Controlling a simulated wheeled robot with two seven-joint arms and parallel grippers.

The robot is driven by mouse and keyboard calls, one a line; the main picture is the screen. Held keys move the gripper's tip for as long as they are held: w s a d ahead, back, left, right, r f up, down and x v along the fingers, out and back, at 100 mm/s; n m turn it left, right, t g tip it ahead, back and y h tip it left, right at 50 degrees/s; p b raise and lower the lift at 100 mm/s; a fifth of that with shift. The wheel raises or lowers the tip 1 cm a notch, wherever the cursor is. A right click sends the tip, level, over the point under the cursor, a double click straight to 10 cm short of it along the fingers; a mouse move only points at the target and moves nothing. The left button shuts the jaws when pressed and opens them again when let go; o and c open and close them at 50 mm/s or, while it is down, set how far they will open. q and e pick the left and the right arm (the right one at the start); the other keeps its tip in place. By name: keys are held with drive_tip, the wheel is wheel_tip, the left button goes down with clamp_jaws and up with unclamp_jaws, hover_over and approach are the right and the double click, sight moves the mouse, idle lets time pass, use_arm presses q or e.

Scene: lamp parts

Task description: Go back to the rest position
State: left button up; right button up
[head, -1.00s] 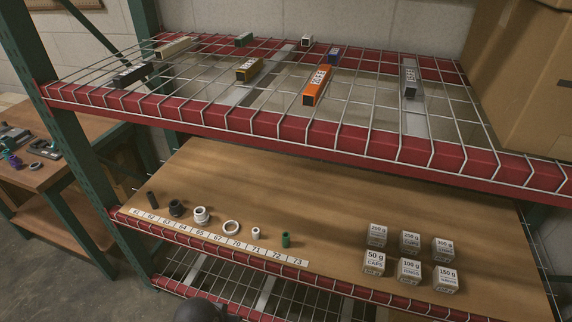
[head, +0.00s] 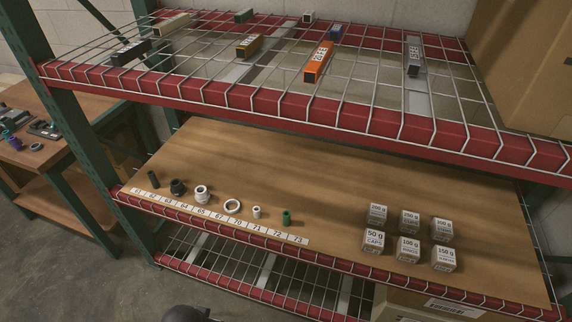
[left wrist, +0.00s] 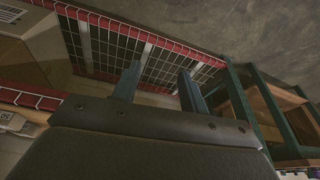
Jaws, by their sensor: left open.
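My left gripper (left wrist: 159,78) shows in the left wrist view with its two fingers apart and nothing between them. Its fingers point toward the lower wire-mesh shelf (left wrist: 105,45) and the floor. In the head view only a dark rounded piece, apparently part of my arm, shows at the bottom edge. My right gripper is in neither view.
The red-edged rack (head: 300,108) fills the head view. Its top mesh carries several small boxes, including an orange box (head: 318,62). The wooden shelf (head: 330,190) holds rings, cylinders and labelled cubes (head: 373,240). A workbench (head: 50,155) stands left; grey floor (head: 60,265) is clear.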

use_arm(q)
drive_tip(key=s+f, duration=0.2)
drive_tip(key=f, duration=1)
drive_tip(key=s+d+f+g, duration=0.1)
drive_tip(key=s+f, duration=0.1)
drive_tip(key=f, duration=1.1)
drive_tip(key=s+d+f+g, duration=0.1)
drive_tip(key=s+f, duration=0.1)
drive_tip(key=f, duration=1)
drive_tip(key=shift+s+d+f, duration=0.25)
